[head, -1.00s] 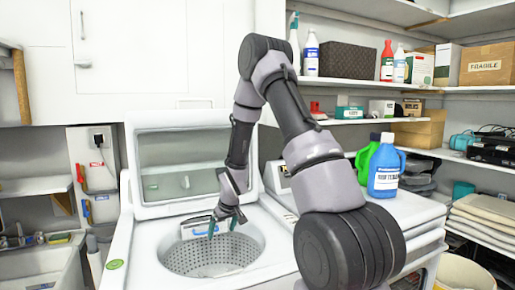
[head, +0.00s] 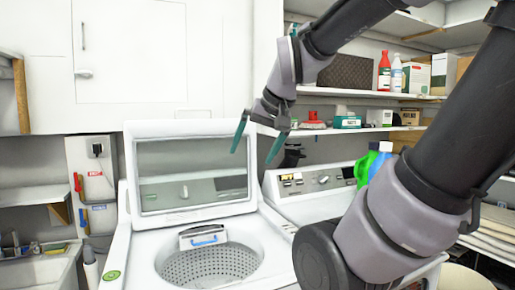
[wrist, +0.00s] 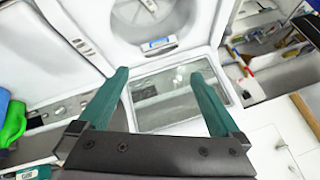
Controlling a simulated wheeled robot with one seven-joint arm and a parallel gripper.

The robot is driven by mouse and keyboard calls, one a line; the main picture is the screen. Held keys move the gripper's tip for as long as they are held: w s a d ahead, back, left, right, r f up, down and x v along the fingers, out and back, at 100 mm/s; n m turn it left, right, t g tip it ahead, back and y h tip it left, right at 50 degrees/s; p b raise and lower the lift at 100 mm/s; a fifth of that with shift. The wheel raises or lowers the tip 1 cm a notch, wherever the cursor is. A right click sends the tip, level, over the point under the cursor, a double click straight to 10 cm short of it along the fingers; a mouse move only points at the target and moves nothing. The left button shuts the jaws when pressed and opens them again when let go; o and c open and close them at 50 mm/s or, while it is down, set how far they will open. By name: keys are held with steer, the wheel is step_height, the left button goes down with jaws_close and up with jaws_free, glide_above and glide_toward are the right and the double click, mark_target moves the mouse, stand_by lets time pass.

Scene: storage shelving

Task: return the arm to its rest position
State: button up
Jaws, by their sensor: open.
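My gripper (head: 257,146) is raised in front of the back wall, above and to the right of the open washer's lid. Its two green fingers are spread apart with nothing between them. In the wrist view my gripper (wrist: 158,98) is also open and empty, with the washer below. My arm crosses the right side of the head view and hides part of the second machine and the shelves.
The top-loading washer (head: 130,262) has its lid (head: 190,208) up and its drum showing. Beside it stands a second machine (head: 290,205) with green and blue bottles (head: 378,160) on top. Shelves (head: 400,97) with boxes and bottles are at the right. A sink (head: 35,270) is at the left.

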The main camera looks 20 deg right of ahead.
steer(key=shift+s+a+r, duration=0.1)
steer(key=shift+s+r, duration=0.1)
steer(key=shift+s, duration=0.5)
steer(key=shift+s+a+r, duration=0.1)
steer(key=shift+s+r, duration=0.05)
steer(key=shift+s, duration=0.55)
